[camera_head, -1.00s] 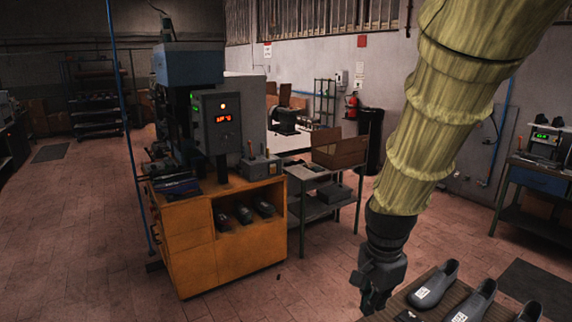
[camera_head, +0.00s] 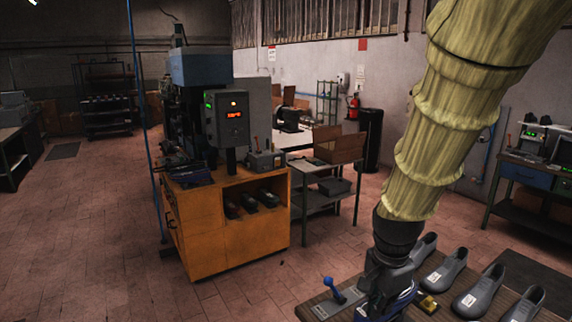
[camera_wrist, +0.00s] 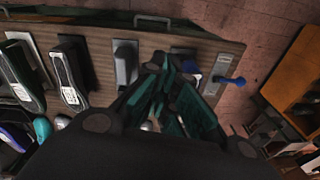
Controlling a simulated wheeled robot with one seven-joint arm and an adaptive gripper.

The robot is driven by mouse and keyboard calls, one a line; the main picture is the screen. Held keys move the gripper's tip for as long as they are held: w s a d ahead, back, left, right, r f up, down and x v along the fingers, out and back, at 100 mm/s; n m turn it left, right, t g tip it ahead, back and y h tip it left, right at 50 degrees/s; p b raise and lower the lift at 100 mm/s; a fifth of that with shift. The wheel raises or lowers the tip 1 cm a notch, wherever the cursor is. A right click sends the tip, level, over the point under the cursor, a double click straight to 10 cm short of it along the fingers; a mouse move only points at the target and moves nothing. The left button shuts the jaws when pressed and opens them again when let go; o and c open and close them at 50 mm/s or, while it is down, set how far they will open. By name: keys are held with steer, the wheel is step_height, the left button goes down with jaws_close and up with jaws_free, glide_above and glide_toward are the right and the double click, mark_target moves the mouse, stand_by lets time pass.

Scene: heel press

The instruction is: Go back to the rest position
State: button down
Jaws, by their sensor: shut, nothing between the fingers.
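My gripper (camera_head: 384,298) is at the lower right of the head view, hanging fingers down at the wooden bench (camera_head: 312,298). In the wrist view my gripper (camera_wrist: 172,84) shows its dark teal fingers over the bench; they are shut with nothing held. A blue-and-white thing is partly hidden beside the fingers, and I cannot tell if they touch it. A lever with a blue knob (camera_head: 328,282) stands on a grey plate left of my gripper, and the knob (camera_wrist: 238,81) also shows in the wrist view. No rest position is marked.
Several grey shoe-shaped pieces (camera_head: 480,290) stand on the bench right of my gripper. An orange cabinet (camera_head: 200,250) with a control box (camera_head: 227,125) and a press (camera_head: 195,68) stands left. A grey side table (camera_head: 318,205) is behind. The brick-red floor at left is open.

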steer(key=s+d+f+n+b, duration=0.1)
steer(key=s+f+n+b, duration=0.25)
steer(key=f, duration=1.35)
steer(key=s+d+f+n+b, duration=0.2)
steer(key=s+f+n+b, duration=0.15)
steer(key=f, duration=1.35)
steer(key=s+f+n+b, duration=0.3)
steer(key=s+f, duration=0.6)
steer(key=f, duration=0.2)
steer(key=s+f+n+g+b, duration=0.1)
steer(key=s+f+n+b, duration=0.2)
steer(key=s+f, duration=0.5)
step_height(320, 180, down, 4)
steer(key=shift+s+r, duration=0.25)
steer(key=shift+s, duration=0.15)
steer(key=shift+d, duration=0.1)
